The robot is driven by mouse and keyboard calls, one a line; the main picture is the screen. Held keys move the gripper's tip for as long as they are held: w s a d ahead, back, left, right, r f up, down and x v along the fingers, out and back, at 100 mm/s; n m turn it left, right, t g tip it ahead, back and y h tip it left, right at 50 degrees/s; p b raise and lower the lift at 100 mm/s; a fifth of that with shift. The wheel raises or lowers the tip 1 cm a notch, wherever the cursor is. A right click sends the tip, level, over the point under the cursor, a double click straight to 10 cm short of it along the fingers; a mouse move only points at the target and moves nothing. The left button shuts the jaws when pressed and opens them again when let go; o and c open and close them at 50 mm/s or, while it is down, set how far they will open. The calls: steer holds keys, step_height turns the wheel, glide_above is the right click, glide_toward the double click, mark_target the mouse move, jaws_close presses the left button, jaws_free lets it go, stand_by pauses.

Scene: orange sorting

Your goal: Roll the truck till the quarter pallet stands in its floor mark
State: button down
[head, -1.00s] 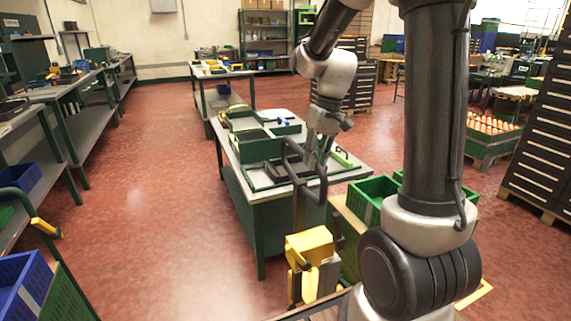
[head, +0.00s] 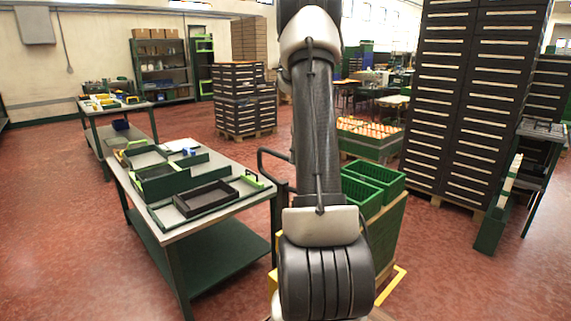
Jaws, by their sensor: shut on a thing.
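The dark loop handle (head: 264,163) of the truck shows just left of my arm. The rest of the truck is mostly hidden behind my arm. The quarter pallet itself is not clearly visible. I cannot tell whether the pallet stands inside the mark. My gripper is hidden behind my own arm.
A workbench (head: 222,218) with trays stands close on the left. Tall dark drawer cabinets (head: 465,100) stand at the right, with a green-framed stand (head: 490,215) beside them. A crate of orange fruit (head: 368,140) is behind.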

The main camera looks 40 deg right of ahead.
steer(key=shift+d, duration=0.8)
steer(key=shift+d+r, duration=0.1)
steer(key=c, duration=1.3)
jaws_free()
steer(key=shift+d, duration=0.1)
steer(key=r, duration=0.4)
steer(key=d+r, duration=0.1)
steer(key=r, duration=0.2)
steer(key=d+r, duration=0.1)
steer(key=r, duration=0.3)
steer(key=shift+d+r, duration=0.1)
steer(key=shift+r, duration=0.25)
